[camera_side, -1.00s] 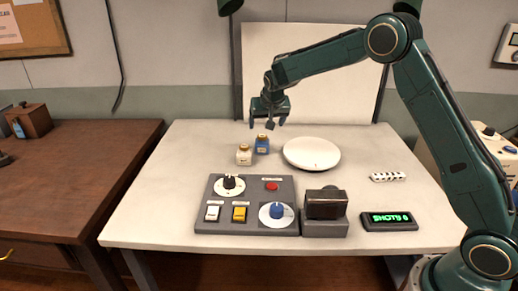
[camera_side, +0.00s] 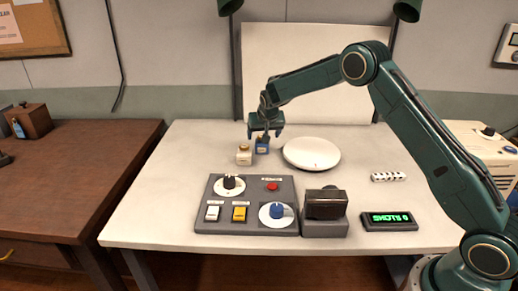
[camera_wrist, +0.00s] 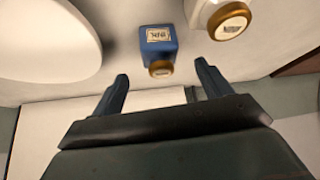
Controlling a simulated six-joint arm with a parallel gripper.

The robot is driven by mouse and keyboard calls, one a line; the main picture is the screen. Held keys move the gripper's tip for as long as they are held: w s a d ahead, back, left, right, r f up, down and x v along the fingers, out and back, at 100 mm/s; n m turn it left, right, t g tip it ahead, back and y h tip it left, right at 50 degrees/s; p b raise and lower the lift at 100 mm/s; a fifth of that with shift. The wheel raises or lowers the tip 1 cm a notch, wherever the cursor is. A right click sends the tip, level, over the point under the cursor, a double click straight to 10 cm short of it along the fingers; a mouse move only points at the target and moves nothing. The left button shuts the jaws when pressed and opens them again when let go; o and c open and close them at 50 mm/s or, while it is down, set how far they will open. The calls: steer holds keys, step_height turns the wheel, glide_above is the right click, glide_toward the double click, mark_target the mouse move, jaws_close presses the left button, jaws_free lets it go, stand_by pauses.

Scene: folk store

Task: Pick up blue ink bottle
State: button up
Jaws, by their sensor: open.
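The blue ink bottle (camera_side: 262,147) stands upright on the white table, right beside a white bottle with a gold cap. My gripper (camera_side: 265,132) is open and close above the blue bottle in the side view, its palm partly covering the bottle's top. In the wrist view the blue bottle (camera_wrist: 158,47) shows a pale label and a brownish cap, and lies beyond the two spread fingertips of my gripper (camera_wrist: 161,70). Nothing is between the fingers that I can see clearly.
The white bottle (camera_side: 244,155) is close on the left of the blue one. A white round plate (camera_side: 311,153) is just to the right. A grey control panel (camera_side: 247,182), a dark block on a base (camera_side: 325,208) and a lit display (camera_side: 389,221) stand nearer the front.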

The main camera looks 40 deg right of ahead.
mark_target(261, 148)
steer(key=shift+x, duration=0.9)
steer(key=shift+x, duration=2.55)
steer(key=c, duration=1.2)
